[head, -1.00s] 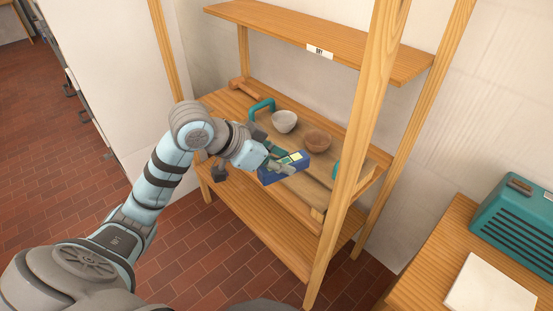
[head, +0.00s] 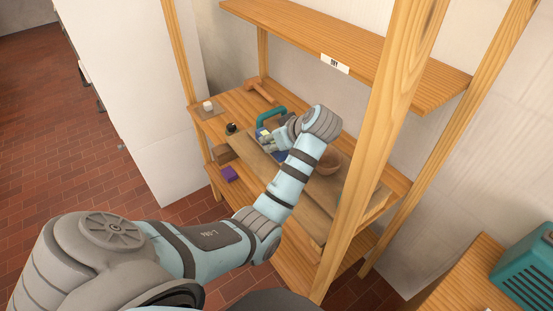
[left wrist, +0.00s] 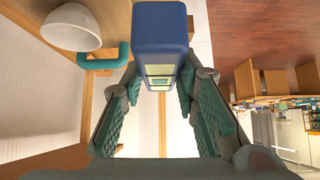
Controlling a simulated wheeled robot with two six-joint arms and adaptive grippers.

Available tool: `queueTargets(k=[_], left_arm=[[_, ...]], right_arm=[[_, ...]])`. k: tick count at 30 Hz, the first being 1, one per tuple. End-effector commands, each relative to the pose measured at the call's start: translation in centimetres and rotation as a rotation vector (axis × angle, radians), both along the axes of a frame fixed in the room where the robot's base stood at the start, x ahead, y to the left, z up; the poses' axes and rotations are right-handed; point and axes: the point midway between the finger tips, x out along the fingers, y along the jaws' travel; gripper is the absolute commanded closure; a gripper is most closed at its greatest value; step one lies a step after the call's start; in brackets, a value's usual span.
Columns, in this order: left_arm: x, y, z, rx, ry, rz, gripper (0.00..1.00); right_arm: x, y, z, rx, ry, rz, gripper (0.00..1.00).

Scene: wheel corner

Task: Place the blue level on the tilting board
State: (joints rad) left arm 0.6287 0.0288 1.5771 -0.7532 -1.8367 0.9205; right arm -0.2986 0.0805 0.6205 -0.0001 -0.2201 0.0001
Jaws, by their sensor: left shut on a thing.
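My left gripper (head: 273,140) is at the left end of the tilting board (head: 322,198), near its teal handle (head: 268,112). It is shut on the blue level (left wrist: 160,32), which lies between its fingers with its pale yellow-green window towards the wrist. In the head view my gripper and arm hide most of the level, with only bits of blue showing. I cannot tell whether the level touches the board. A brown bowl (head: 328,162) is on the board, partly behind my arm. A white bowl (left wrist: 70,25) shows in the left wrist view beside the teal handle. My right gripper is out of view.
A mallet (head: 262,90), a small white item (head: 208,106), a dark jar (head: 231,128) and a purple block (head: 230,173) are on the wooden shelving around the board. A thick post (head: 375,130) stands at the front right. An upper shelf (head: 350,45) hangs above.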

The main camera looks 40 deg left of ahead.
Motion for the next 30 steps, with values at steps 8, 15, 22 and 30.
queueTargets(k=[8,15,22,30], left_arm=[[-0.1,0.1,-8.2,0.001,0.001,-0.001,1.0],[0.0,0.0,-12.4,0.0,0.001,-0.005,1.0],[0.1,-0.1,-12.9,0.0,-0.002,-0.005,1.0],[0.1,0.0,-13.1,0.0,-0.001,-0.006,0.52]], right_arm=[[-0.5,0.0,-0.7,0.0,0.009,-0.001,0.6],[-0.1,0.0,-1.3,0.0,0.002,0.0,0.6],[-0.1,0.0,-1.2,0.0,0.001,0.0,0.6],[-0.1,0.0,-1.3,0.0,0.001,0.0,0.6]])
